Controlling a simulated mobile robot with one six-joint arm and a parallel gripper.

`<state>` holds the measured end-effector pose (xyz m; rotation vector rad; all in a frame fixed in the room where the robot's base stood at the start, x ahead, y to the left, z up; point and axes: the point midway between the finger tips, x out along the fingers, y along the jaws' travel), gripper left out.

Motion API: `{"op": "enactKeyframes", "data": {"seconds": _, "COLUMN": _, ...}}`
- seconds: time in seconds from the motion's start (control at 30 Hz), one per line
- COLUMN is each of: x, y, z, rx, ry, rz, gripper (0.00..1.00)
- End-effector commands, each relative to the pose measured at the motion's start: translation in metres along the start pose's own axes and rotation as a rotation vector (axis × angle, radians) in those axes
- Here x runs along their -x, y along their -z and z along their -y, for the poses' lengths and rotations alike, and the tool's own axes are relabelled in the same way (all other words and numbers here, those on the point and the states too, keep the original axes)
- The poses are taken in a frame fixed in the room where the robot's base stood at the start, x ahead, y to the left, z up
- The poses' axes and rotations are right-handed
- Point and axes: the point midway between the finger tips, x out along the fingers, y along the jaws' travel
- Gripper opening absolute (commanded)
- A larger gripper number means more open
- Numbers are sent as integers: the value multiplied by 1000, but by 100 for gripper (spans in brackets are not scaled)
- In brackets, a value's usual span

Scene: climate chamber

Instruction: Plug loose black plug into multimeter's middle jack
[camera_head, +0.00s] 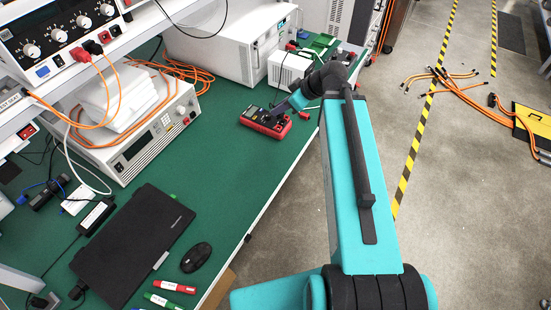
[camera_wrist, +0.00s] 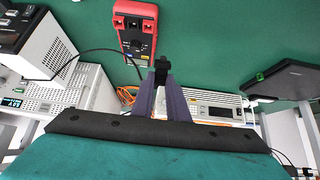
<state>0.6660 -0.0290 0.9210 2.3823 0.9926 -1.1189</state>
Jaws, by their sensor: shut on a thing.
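The red multimeter (camera_head: 265,123) with a dark face lies on the green bench top in the head view. It also shows at the top of the wrist view (camera_wrist: 124,34), with its row of jacks near the upper end; which jacks are free is too small to tell. My gripper (camera_wrist: 161,78) is shut on the black plug (camera_wrist: 160,66), which sits at its fingertips. In the wrist view the plug appears just below and right of the multimeter, apart from the jacks. In the head view my gripper (camera_head: 298,101) is beside the multimeter, and the plug cannot be made out.
A white instrument (camera_head: 230,42) stands behind the multimeter. A power supply (camera_head: 150,135) with orange cables is to its left. A black laptop (camera_head: 130,240) and mouse (camera_head: 196,257) lie nearer. A thin black cable (camera_wrist: 85,52) arcs left of the multimeter in the wrist view.

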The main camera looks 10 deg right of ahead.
Motion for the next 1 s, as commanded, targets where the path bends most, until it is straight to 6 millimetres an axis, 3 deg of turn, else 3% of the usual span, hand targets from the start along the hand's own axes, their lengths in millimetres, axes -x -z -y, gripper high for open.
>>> {"op": "enactKeyframes", "data": {"seconds": 1.0, "x": -2, "y": -3, "z": -10, "rx": -1, "ry": -1, "rz": -119, "gripper": 0}}
